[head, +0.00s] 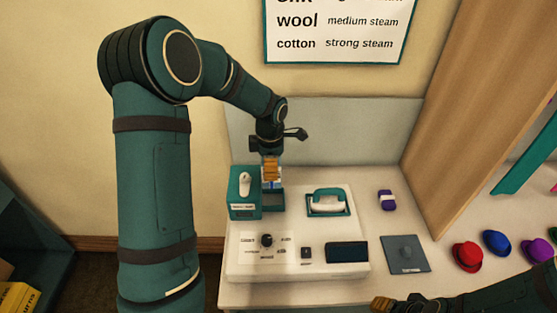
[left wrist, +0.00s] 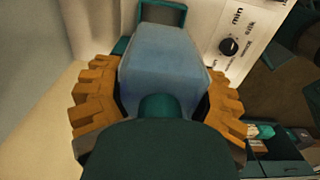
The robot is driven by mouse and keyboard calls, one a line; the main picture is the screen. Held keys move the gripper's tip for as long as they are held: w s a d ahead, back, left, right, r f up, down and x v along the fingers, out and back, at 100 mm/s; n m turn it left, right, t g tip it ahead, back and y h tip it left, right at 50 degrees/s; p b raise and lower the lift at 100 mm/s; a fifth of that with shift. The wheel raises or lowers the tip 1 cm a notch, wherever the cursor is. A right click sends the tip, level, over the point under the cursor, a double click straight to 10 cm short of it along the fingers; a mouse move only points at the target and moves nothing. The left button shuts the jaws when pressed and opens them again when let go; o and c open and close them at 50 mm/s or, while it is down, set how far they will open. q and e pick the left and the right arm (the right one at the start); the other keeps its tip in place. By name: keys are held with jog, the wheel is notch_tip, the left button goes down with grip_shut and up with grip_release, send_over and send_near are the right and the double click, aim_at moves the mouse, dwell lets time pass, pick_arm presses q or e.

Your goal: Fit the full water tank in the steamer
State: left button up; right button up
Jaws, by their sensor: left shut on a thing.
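My left gripper (head: 270,170) is shut on the water tank (left wrist: 160,65), a translucent pale blue block with a dark teal cap. In the left wrist view the orange fingers (left wrist: 160,105) hold its two sides. The steamer (head: 300,262) is a white base with a dial, a small switch and a dark panel. The tank is at the steamer's open teal bay (head: 273,203), beside a teal box (head: 244,207). How deep the tank sits in the bay is hard to tell. My right gripper (head: 381,304) is low at the right, its opening unclear.
A teal and white iron (head: 327,201) rests on the steamer's right side. A purple item (head: 387,200) and a grey mat (head: 404,254) lie to its right. Red (head: 467,256), blue (head: 496,243) and purple (head: 533,250) hats lie further right. A wall sign (head: 337,28) hangs behind.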

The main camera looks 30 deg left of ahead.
pick_arm(q)
jog(key=shift+w+f, duration=0.15)
jog(key=shift+f, duration=0.15)
jog(key=shift+f+b, duration=0.55)
jog(key=shift+f, duration=0.15)
jog(key=shift+f+b, duration=0.9)
jog(key=shift+f, duration=0.65)
jog(key=shift+f+b, duration=0.7)
jog(key=shift+f, duration=0.2)
jog(key=shift+r, duration=0.1)
jog(key=shift+f+b, duration=0.35)
jog(key=shift+b, duration=0.05)
jog(key=shift+f+b, duration=0.3)
jog(key=shift+f, duration=0.05)
jog(key=shift+f+b, duration=0.7)
jog(key=shift+f, duration=0.15)
